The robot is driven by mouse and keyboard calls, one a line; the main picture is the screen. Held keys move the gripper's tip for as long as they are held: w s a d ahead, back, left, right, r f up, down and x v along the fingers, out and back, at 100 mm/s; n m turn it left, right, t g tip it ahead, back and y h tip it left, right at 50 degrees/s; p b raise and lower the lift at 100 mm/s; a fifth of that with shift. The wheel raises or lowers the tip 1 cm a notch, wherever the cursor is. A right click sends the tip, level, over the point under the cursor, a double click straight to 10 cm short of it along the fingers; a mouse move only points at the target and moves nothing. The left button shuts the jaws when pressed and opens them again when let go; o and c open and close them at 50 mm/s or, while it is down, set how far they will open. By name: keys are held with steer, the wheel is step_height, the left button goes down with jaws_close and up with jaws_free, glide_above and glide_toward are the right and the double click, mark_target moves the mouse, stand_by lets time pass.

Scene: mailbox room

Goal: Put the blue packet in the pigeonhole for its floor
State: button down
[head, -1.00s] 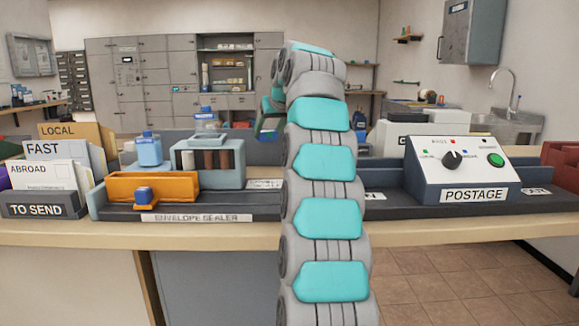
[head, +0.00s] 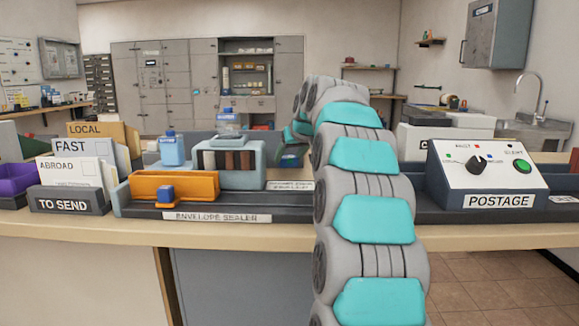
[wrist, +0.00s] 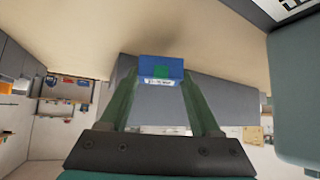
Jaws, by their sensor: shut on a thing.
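The blue packet (wrist: 160,66) is at the fingertips in the wrist view, with a green patch and a small white label whose writing is too small to read. My gripper (wrist: 160,80) is shut on it, one green finger on each side. In the head view my gripper (head: 291,157) is a small dark green shape behind the counter equipment, partly hidden by my arm; the packet cannot be made out clearly there. A dark rack of small slots (head: 99,82) stands at the far left wall; I cannot tell whether it is the pigeonholes.
The counter (head: 100,232) crosses in front of me. On it stand the TO SEND letter holder (head: 68,202), the envelope sealer (head: 217,217) with a blue-capped bottle (head: 171,150), and the postage machine (head: 488,175). Grey lockers (head: 150,85) line the back wall.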

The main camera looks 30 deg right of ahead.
mark_target(290, 165)
steer(key=shift+f, duration=1.4)
steer(key=shift+f, duration=0.2)
steer(key=shift+c, duration=0.5)
jaws_free()
steer(key=shift+r, duration=0.15)
